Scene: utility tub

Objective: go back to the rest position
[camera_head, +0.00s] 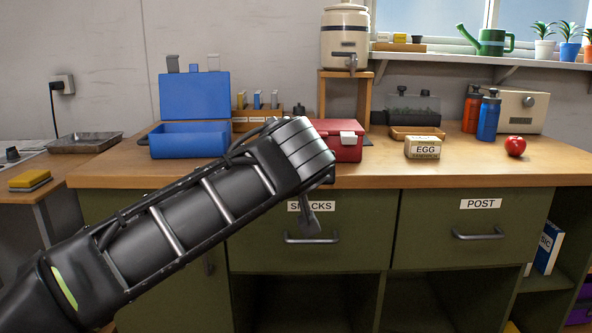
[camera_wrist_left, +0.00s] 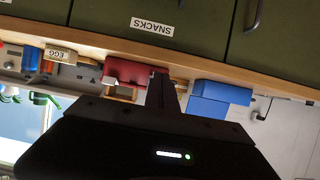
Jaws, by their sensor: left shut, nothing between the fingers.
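My left arm comes in from the lower left in the head view, and its dark left gripper (camera_head: 309,219) hangs in front of the drawer labelled SNACKS (camera_head: 339,229). The gripper is shut and empty, apart from the drawer handle as far as I can see. In the left wrist view the shut fingers (camera_wrist_left: 161,92) show in the middle, with the counter upside down behind them. My right gripper is in neither view.
The wooden counter (camera_head: 375,177) carries an open blue box (camera_head: 188,141), a red box (camera_head: 346,149), an EGG carton (camera_head: 422,148), bottles and a red apple (camera_head: 515,146). The POST drawer (camera_head: 479,228) is shut. Open shelves lie below the drawers.

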